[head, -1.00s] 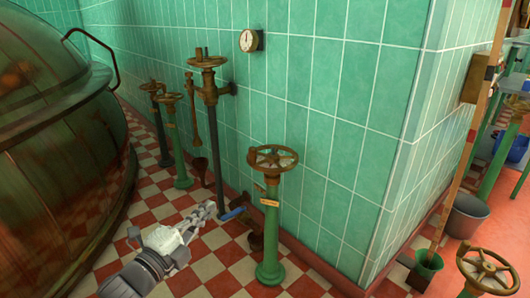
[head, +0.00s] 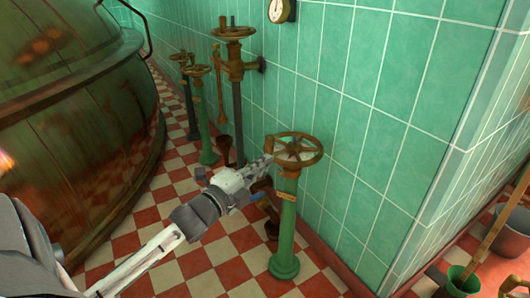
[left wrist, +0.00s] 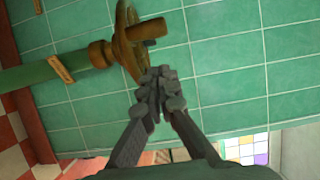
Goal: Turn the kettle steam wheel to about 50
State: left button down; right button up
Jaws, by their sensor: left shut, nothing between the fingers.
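A brown handwheel (head: 294,151) tops a green post near the kettle wall. It also shows edge-on in the left wrist view (left wrist: 127,42). Its label is too small to read, so I cannot tell if it is the steam wheel. My left gripper (head: 265,164) is shut and empty, just left of this wheel at about rim height. In the left wrist view, the closed fingertips (left wrist: 159,74) appear close to the wheel's rim; I cannot tell whether they touch it. My right gripper is not in view.
Other valve wheels (head: 198,70) stand behind along the tiled wall. A round gauge (head: 279,10) hangs on the wall. The large copper kettle (head: 70,120) fills the left side. Buckets (head: 458,280) stand at lower right. The checkered floor (head: 215,265) before the post is clear.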

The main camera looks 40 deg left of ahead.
aim_at(269, 144)
pick_arm(q)
jog(key=shift+w+a, duration=0.45)
jog(key=shift+w, duration=0.3)
jog(key=shift+w+a, duration=0.5)
jog(key=shift+w, duration=0.2)
jog(key=shift+w+a, duration=0.45)
jog(key=shift+w, duration=0.3)
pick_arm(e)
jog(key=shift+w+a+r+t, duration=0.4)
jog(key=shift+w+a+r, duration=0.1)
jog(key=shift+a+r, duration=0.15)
pick_arm(q)
jog(key=shift+w+a+p, duration=0.35)
jog(key=shift+a+p, duration=0.05)
jog(key=shift+a, duration=0.2)
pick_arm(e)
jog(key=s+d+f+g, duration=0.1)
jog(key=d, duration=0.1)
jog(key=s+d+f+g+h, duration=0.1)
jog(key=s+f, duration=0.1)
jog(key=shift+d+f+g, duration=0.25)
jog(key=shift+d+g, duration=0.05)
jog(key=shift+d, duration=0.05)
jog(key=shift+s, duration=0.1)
